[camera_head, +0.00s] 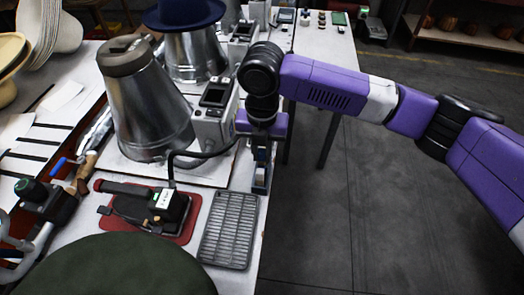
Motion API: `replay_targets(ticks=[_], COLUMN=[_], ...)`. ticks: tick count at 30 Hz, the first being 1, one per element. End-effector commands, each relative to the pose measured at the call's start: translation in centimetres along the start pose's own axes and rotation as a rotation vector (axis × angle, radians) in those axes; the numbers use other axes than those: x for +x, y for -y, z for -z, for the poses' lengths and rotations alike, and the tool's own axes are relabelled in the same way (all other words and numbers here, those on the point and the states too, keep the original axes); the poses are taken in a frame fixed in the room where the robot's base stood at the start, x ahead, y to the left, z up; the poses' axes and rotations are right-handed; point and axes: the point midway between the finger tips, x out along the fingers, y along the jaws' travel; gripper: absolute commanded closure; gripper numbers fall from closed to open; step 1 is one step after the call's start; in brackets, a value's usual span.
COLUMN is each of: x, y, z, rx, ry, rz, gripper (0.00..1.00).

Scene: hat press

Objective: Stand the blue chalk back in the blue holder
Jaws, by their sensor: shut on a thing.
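My gripper (261,166) points down over the right edge of the worktable, beside the grey machine box. It is shut on a small blue piece, which I take to be the blue chalk; the fingers hide most of it. More blue shows low at the fingers, close to the table top. I cannot tell whether that is the chalk, the blue holder or part of the gripper. No separate blue holder can be made out clearly, nor whether the chalk touches one.
A grey slotted tray (229,231) lies just in front of my gripper. Left of it, a black tool (158,207) rests on a red mat (121,228). A metal cone (150,112) and a grey control box (213,118) stand behind. A dark green rounded shape (120,268) fills the near edge. Open floor lies right.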

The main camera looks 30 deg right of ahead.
Motion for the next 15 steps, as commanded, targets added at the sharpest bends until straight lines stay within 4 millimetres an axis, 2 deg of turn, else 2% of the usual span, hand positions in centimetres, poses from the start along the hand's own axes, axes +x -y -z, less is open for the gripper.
replay_targets(ticks=[15], x=[1.03], y=[0.01], z=[-0.01], rx=[0.000], ry=[0.000], rz=[0.000], gripper=[1.00])
